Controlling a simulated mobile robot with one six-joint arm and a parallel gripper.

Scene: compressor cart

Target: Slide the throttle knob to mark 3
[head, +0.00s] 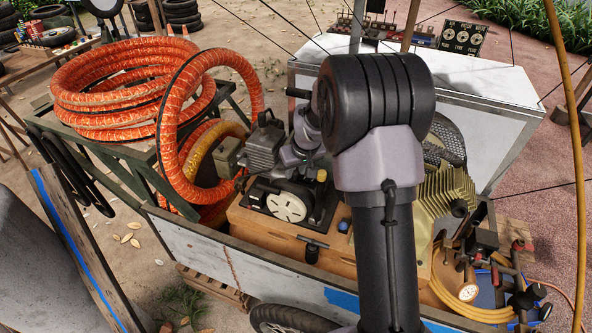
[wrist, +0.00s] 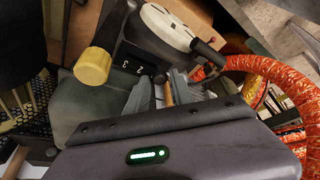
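In the wrist view, my gripper (wrist: 162,82) has its two grey fingers apart, with a gap between them. A small dark knob (wrist: 158,77), apparently the throttle knob, shows at the fingertips; I cannot tell whether either finger touches it. The marks 3 (wrist: 125,65) and 2 (wrist: 140,70) are printed on the dark panel (wrist: 133,55), to the knob's left. Any other marks are hidden. In the head view, the black panel unit with its white disc (head: 288,206) sits on the wooden box, below my wrist. The knob is not distinguishable there.
A yellow knob (wrist: 92,66) stands left of the marks. A black handle (wrist: 208,52) juts from the white disc (wrist: 167,26). An orange hose (head: 130,90) is coiled at the left. A finned metal block (head: 450,200) stands right of my arm.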

